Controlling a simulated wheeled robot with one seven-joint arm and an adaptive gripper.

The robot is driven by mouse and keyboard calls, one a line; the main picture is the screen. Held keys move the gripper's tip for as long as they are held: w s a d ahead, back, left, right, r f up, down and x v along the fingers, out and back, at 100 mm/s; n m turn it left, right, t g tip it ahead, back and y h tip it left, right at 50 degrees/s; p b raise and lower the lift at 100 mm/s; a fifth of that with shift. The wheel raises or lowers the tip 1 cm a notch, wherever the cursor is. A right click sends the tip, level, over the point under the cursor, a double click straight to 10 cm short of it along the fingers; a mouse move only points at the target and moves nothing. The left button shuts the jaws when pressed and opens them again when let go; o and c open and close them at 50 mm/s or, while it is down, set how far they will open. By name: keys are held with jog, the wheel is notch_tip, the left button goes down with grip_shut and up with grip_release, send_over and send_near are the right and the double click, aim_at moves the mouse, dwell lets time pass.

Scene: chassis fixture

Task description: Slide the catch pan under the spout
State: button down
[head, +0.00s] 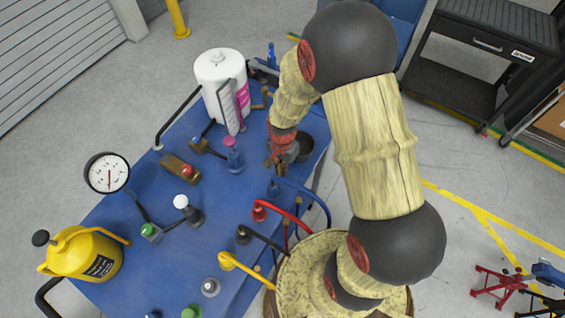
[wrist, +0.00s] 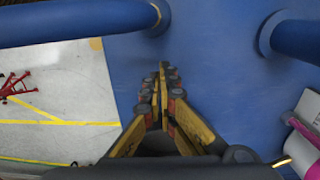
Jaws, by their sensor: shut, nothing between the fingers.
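A small dark round pan, which looks like the catch pan (head: 304,146), sits near the right edge of the blue table, partly behind my gripper. My gripper (head: 275,165) points down just left of it; I cannot tell whether they touch. In the wrist view my gripper (wrist: 163,70) has its yellow fingers together, with nothing between them, over bare blue table. I cannot make out the pan for certain in the wrist view. I cannot tell which fitting is the spout; a white canister (head: 219,70) with a brass fitting beside it stands behind the gripper.
The blue table (head: 135,210) carries a brass block with a red knob (head: 181,168), a gauge (head: 107,173), a yellow jug (head: 82,255) and several valves. A blue pipe (head: 316,198) arches close to my gripper and shows in the wrist view (wrist: 80,20). Open floor lies right of the table.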

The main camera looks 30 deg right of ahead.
aim_at(302, 146)
jog(key=shift+w+d, duration=0.6)
jog(key=shift+d, duration=0.25)
jog(key=shift+w+d, duration=0.55)
jog(key=shift+d, duration=0.25)
jog(key=w+d, duration=0.2)
jog(key=d, duration=0.1)
jog(key=w+d, duration=0.2)
jog(key=d, duration=0.1)
jog(key=w+d, duration=0.2)
jog(key=d, duration=0.1)
jog(key=shift+d, duration=0.1)
